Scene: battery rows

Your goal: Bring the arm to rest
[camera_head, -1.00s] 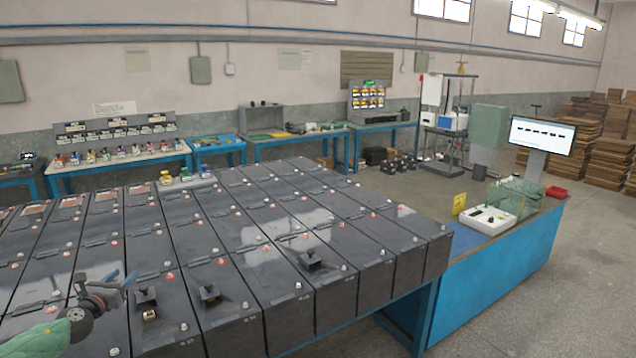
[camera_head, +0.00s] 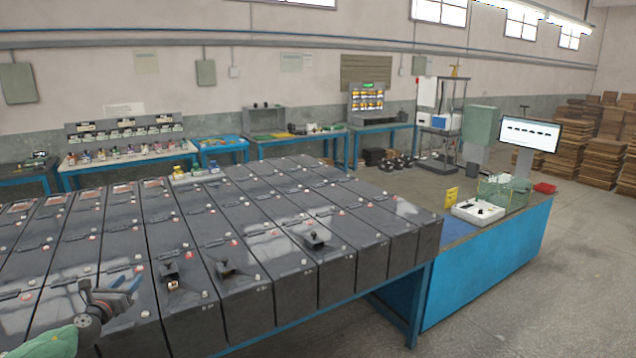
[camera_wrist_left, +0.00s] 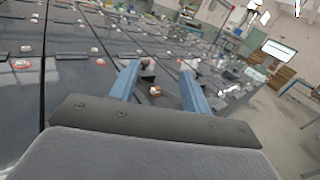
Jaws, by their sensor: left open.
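My left gripper (camera_head: 134,284) is at the lower left of the head view, above the front part of the dark battery rows (camera_head: 250,225). In the left wrist view its two blue fingers (camera_wrist_left: 160,82) stand apart with nothing held between them. A small black clip-like block with a brownish part (camera_wrist_left: 155,90) shows beyond the gap between the fingers. The green sleeve of my left arm (camera_head: 55,343) comes in at the bottom left corner. My right gripper is not in view.
A blue bench (camera_head: 490,260) with a white tray (camera_head: 477,211) and a monitor (camera_head: 534,134) stands at the right. Grey floor (camera_head: 560,320) is clear there.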

